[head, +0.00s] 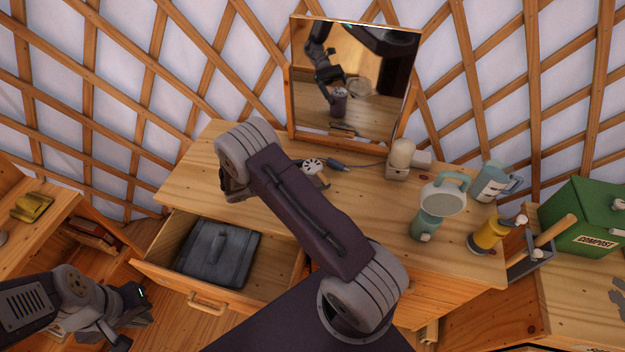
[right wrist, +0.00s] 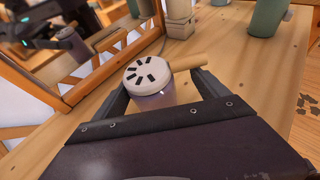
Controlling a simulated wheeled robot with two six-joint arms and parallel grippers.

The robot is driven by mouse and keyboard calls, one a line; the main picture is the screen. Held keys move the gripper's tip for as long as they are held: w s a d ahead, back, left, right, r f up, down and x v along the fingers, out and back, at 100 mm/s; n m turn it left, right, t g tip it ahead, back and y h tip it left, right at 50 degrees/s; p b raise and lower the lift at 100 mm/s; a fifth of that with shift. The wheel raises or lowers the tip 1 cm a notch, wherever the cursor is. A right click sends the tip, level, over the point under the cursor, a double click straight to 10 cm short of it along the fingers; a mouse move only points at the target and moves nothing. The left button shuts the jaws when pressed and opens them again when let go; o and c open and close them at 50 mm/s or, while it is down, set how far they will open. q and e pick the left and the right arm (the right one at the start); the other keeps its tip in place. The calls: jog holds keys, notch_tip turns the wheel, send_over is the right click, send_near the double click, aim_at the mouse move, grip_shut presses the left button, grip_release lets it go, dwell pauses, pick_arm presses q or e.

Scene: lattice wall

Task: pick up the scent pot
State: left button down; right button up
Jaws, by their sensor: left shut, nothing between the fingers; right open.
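The scent pot has a white round lid with dark slots, seen on the dresser top (head: 188,181) in the head view (head: 312,164), partly hidden by my right arm. In the right wrist view the scent pot (right wrist: 147,78) shows a purplish body below the lid and stands upright. My right gripper (right wrist: 162,88) is open, with a finger on each side of the pot; I cannot tell if either touches it. A pale wooden rod (right wrist: 188,62) sticks out beside the pot; I cannot tell whether it is attached. My left gripper (head: 136,313) is shut and empty, low at the left.
A mirror (head: 352,85) stands behind the pot. A pale lamp-like item (head: 400,158), a green watering can (head: 430,222), a blue-grey jug (head: 490,185) and a yellow container (head: 488,236) stand to the right. The drawer (head: 205,306) is open with a dark case (head: 217,253) inside.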

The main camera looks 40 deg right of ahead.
aim_at(321, 164)
jog(key=x, duration=0.2)
jog(key=shift+s+d+f, duration=0.1)
jog(key=shift+d+f, duration=0.05)
jog(key=shift+d, duration=0.2)
jog(key=shift+d+f, duration=0.3)
jog(key=shift+d, duration=0.05)
jog(key=shift+a+r, duration=0.1)
jog(key=shift+r, duration=0.05)
jog(key=c, duration=1.6)
jog(key=shift+r, duration=0.55)
jog(key=shift+c, duration=0.2)
notch_tip(321, 164, up, 3)
jog(key=s+d+r+b, duration=0.1)
jog(key=s+d+r, duration=0.4)
jog(key=s, duration=0.5)
jog(key=shift+d+r, duration=0.2)
jog(key=shift+r, duration=0.75)
